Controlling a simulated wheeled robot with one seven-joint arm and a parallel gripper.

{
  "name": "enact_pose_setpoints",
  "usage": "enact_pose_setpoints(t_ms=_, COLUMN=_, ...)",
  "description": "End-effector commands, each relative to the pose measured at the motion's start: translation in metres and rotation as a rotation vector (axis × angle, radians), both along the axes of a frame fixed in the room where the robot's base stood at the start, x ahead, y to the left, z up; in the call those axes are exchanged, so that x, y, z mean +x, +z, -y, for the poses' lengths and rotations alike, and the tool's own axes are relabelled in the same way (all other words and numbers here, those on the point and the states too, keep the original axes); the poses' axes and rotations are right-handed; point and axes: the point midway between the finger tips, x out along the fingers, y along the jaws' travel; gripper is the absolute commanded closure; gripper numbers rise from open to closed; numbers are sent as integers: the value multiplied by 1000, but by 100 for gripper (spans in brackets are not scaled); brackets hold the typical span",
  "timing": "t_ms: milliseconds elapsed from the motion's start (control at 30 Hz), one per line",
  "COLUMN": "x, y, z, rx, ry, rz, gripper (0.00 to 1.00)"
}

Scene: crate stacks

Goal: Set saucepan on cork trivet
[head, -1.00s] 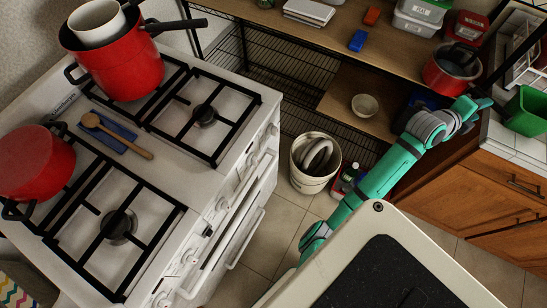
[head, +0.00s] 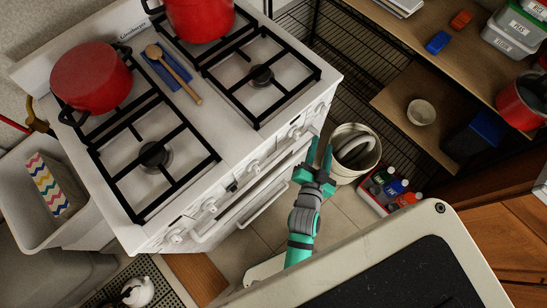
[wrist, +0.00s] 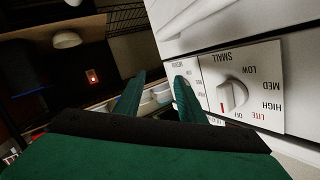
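A red pot (head: 200,18) stands on the back burner of the stove, cut off by the top edge of the head view. A red lidded pot (head: 92,77) with dark handles stands on the other back burner. A red pan (head: 522,100) with a dark inside sits on the shelf at the right edge. I cannot tell which is the saucepan. No cork trivet shows. My gripper (head: 320,152) is open and empty in front of the stove; in the wrist view its fingers (wrist: 158,95) are apart beside a stove knob (wrist: 231,96).
The white stove (head: 235,110) has black grates, with a wooden spoon (head: 175,75) on a blue rest between them. A bin (head: 353,152) and bottles (head: 392,188) stand on the floor. A bowl (head: 421,112) is on the lower shelf.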

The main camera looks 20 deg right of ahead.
Motion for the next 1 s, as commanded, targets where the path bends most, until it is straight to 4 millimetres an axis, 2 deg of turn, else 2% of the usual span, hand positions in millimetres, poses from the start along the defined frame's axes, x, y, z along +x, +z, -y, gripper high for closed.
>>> enact_pose_setpoints(t_ms=33, x=-4, y=-3, z=-31, rx=-19, ry=70, rz=-29, gripper=64)
enact_pose_setpoints(t_ms=200, x=-22, y=1, z=-116, rx=-107, ry=277, rz=-95, gripper=64)
enact_pose_setpoints(t_ms=300, x=-38, y=8, z=-160, rx=-159, ry=390, rz=-124, gripper=64)
enact_pose_setpoints(t_ms=500, x=-77, y=30, z=-228, rx=-261, ry=584, rz=-158, gripper=64)
enact_pose_setpoints(t_ms=600, x=-100, y=46, z=-255, rx=-315, ry=674, rz=-168, gripper=64)
enact_pose_setpoints(t_ms=700, x=-118, y=61, z=-274, rx=-363, ry=743, rz=-174, gripper=64)
enact_pose_setpoints(t_ms=800, x=-131, y=72, z=-285, rx=-396, ry=787, rz=-177, gripper=64)
enact_pose_setpoints(t_ms=1000, x=-139, y=80, z=-292, rx=-424, ry=815, rz=-177, gripper=64)
